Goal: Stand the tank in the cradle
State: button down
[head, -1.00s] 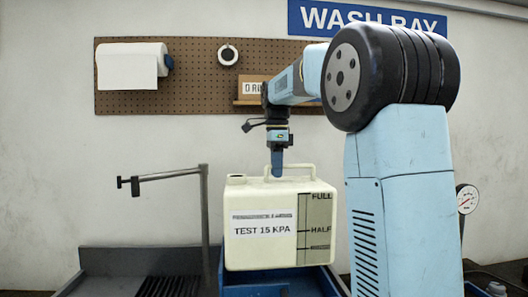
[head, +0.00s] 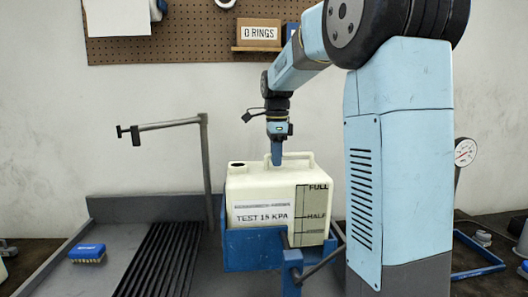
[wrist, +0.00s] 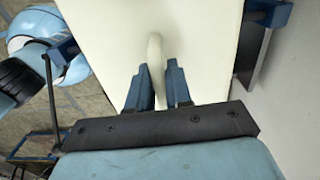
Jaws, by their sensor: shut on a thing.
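The tank (head: 262,197) is a pale cream jug with a "TEST 15 KPA" label and a level strip. It stands upright, its lower part behind the front wall of the blue cradle (head: 250,250). Its base is hidden, so I cannot tell whether it rests on the cradle floor. My gripper (head: 276,160) points down from above and is shut on the tank's top handle (head: 302,158). In the wrist view the two blue fingers (wrist: 157,85) pinch the handle (wrist: 155,55), with blue cradle parts (wrist: 270,12) beside the tank.
A grey post with a side arm (head: 205,165) rises close to the tank's left. A grey sink tray with dark slats (head: 160,258) and a blue brush (head: 87,253) lie left. A gauge (head: 465,152) stands right, beyond my arm. A pegboard (head: 180,40) hangs behind.

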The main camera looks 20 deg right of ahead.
aim_at(276, 169)
jog(key=shift+f, duration=1.6)
jog(key=c, duration=1)
grip_release()
jog(key=shift+c, duration=0.2)
